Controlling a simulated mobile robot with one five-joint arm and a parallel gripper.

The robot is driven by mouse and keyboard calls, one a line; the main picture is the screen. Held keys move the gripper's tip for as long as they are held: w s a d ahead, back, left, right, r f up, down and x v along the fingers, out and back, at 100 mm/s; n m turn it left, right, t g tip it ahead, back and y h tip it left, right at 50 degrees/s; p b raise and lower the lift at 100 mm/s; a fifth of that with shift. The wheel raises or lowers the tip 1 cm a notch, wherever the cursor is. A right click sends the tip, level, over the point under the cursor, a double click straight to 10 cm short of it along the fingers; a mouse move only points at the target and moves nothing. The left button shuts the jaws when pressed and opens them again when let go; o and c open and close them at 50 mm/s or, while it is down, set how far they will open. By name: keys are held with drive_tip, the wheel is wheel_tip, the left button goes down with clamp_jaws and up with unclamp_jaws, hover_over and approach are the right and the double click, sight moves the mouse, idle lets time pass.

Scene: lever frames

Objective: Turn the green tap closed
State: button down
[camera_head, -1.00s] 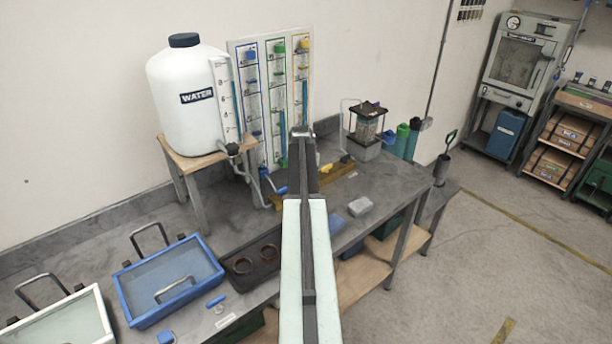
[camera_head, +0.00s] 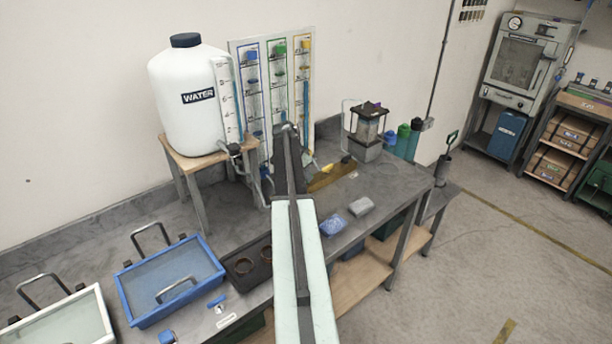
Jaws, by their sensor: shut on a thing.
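The green tap does not show; my own arm covers the part of the brown tap block (camera_head: 331,176) where the taps stand. My gripper's fingers are hidden behind my arm too, so what they touch cannot be seen. A yellow tap handle (camera_head: 327,168) shows on the block just right of my arm. The green-framed column (camera_head: 279,80) with a green cap stands on the panel behind, between a blue and a yellow one.
A white water tank (camera_head: 190,95) stands on a small wooden stand at the left. A lantern-like device (camera_head: 367,130) stands right of the taps.

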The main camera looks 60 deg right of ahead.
idle(0.5)
drive_tip(key=c, duration=1.5)
unclamp_jaws()
drive_tip(key=shift+o, duration=0.2)
drive_tip(key=shift+r, duration=0.1)
drive_tip(key=s+p+v, duration=0.1)
drive_tip(key=p+v, duration=0.6)
drive_tip(key=shift+w+r, duration=0.3)
drive_tip(key=shift+w, duration=0.25)
drive_tip(key=shift+a, duration=0.1)
